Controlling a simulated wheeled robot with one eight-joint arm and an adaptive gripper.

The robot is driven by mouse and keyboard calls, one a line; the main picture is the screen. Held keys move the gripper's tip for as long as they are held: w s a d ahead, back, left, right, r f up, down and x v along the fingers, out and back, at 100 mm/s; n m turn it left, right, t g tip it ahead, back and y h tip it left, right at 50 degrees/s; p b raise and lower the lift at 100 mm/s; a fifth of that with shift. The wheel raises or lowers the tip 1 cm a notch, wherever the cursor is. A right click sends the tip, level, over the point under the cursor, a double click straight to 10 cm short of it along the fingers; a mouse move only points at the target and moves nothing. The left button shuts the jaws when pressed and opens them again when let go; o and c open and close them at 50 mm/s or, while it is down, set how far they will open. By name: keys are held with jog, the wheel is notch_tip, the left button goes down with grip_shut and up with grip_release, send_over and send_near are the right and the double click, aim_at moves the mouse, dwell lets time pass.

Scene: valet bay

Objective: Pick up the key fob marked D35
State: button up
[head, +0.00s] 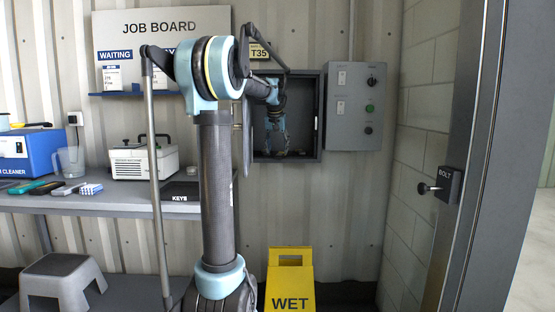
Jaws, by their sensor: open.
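My gripper (277,143) is at the open grey wall cabinet (319,110), in front of or inside its dark interior. Its fingers point down and are open, and I see nothing held between them. A small pale thing (302,153) shows low in the cabinet, right of the fingers, too small to identify. I cannot make out a key fob marked D35. My arm and gripper hide the left part of the cabinet. A sign above it (259,51), partly behind my arm, seems to read T35.
A grey control box (355,106) adjoins the cabinet on the right. A black tray marked KEYS (181,192) lies on the bench (120,204), left of my arm. A yellow WET sign (290,284) stands below. A bolt knob (428,188) projects at the right.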

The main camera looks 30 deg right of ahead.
aim_at(278, 156)
jog(key=shift+x, duration=1.95)
jog(key=shift+s, duration=0.1)
jog(key=shift+c, duration=0.2)
jog(key=c, duration=1.1)
